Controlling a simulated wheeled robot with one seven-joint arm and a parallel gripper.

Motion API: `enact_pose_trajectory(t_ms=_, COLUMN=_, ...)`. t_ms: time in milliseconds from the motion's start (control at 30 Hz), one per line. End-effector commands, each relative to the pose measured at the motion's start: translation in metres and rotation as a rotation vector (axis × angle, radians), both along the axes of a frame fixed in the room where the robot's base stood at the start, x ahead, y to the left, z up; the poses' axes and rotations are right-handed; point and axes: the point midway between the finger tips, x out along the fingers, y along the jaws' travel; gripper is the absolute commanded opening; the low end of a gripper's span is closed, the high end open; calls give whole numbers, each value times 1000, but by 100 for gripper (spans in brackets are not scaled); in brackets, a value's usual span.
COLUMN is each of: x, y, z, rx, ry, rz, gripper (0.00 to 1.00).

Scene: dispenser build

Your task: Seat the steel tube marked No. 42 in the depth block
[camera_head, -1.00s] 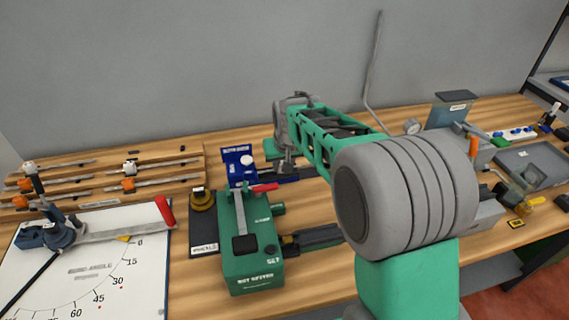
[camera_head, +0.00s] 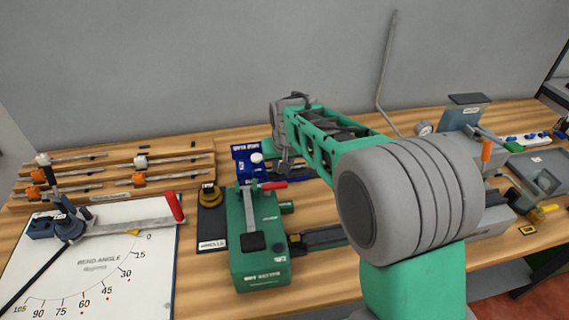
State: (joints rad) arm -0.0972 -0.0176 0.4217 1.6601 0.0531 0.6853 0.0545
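Several steel tubes lie on the wooden rack (camera_head: 126,195) at the left back of the bench, with orange and white fittings; no number is legible, so I cannot tell which is No. 42. A blue block (camera_head: 243,168) with a white round knob stands at the back, behind the green machine; its label is unreadable, and I cannot tell whether it is the depth block. My gripper (camera_head: 285,168) points down just right of this block. Its fingers are small and partly hidden by my arm, so I cannot see whether they hold anything.
A green machine (camera_head: 262,258) with a red-tipped lever stands in the front middle. A white bend-angle board (camera_head: 115,262) with a red-handled bender lies at left. A grey tray (camera_head: 540,165) and more fixtures stand at right. My arm covers the centre right.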

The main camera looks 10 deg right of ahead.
Motion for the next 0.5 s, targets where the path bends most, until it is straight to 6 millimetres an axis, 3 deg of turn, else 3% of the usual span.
enact_pose_trajectory(t_ms=400, x=0, y=13, z=0, rx=0, ry=0, rz=0, gripper=0)
enact_pose_trajectory(t_ms=433, x=0, y=12, z=0, rx=0, ry=0, rz=0, gripper=29)
enact_pose_trajectory(t_ms=500, x=0, y=12, z=0, rx=0, ry=0, rz=0, gripper=35)
